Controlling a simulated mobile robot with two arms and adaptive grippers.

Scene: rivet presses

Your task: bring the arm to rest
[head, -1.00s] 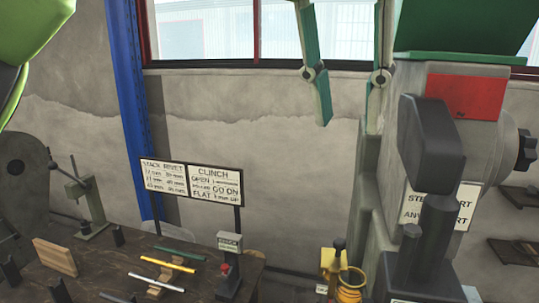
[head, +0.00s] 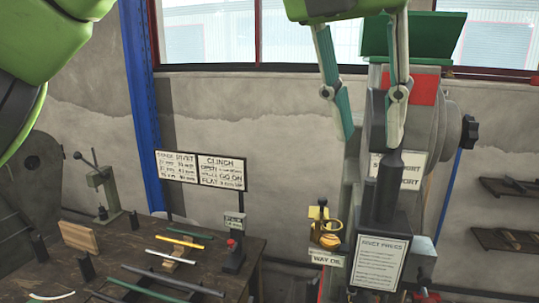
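My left gripper (head: 370,138) hangs down from the top edge in the head view, right of centre. Its two green and pale fingers are spread apart, with nothing between them. Behind and partly covered by it stands the rivet press (head: 432,140), grey with a red plate and a green top. A dark post with a "RIVET PRESS" sign (head: 379,262) stands at its front. Whether the fingers touch the press cannot be told. A green link of my arm fills the upper left corner. My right gripper does not show.
A dark wooden workbench (head: 215,268) with several rods, a wooden block (head: 79,237) and a small hand press (head: 103,187) is at the lower left. Two signs (head: 200,169) stand behind it. A yellow oil can (head: 325,230) is beside the press. Shelves (head: 508,240) hang at the right.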

